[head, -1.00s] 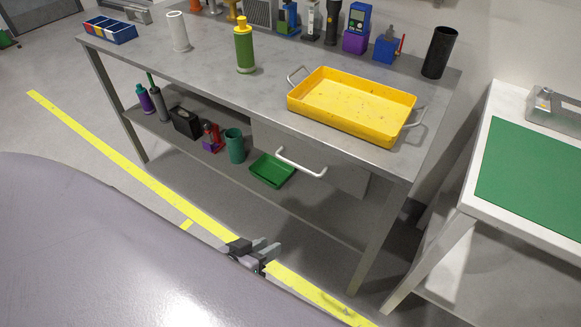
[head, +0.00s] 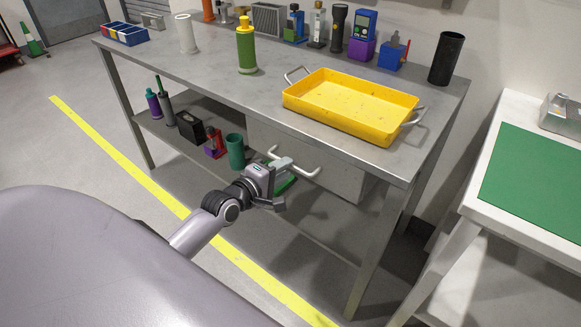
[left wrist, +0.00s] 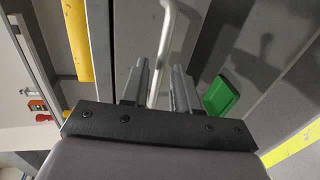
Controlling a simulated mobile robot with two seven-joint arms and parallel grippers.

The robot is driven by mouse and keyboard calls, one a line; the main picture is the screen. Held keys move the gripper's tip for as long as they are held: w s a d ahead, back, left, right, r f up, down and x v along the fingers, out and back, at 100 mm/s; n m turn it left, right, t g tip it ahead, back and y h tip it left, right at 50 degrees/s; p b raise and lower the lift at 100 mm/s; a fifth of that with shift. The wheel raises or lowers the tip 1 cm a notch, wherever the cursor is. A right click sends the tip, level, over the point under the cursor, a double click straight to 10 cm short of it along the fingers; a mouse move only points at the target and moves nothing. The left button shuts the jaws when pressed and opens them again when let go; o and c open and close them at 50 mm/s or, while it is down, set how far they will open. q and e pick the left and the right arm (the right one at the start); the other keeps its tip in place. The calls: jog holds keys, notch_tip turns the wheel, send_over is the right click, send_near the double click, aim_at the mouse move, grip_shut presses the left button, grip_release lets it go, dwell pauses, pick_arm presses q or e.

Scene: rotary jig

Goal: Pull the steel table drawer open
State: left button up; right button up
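The steel table (head: 215,75) has a grey drawer (head: 340,180) under its top, which looks shut. A pale bar handle (head: 304,171) stands out from the drawer front. My left gripper (head: 283,184) is open just in front of the handle's left part. In the left wrist view the handle (left wrist: 165,40) runs between the two parted fingers (left wrist: 158,80), against the drawer front (left wrist: 128,25). I cannot tell whether either finger touches the handle. My right gripper is not in view.
A yellow tray (head: 350,113) sits on the tabletop above the drawer. A green bin (head: 283,186), partly hidden by my gripper, and a teal cup (head: 235,151) stand on the lower shelf. A white table with a green mat (head: 535,180) is at the right. Floor in front is clear.

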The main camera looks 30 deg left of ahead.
pick_arm(q)
jog(key=shift+x, duration=1.75)
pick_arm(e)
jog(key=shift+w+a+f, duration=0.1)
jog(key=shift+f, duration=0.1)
pick_arm(q)
jog(key=shift+d, duration=0.1)
grip_shut()
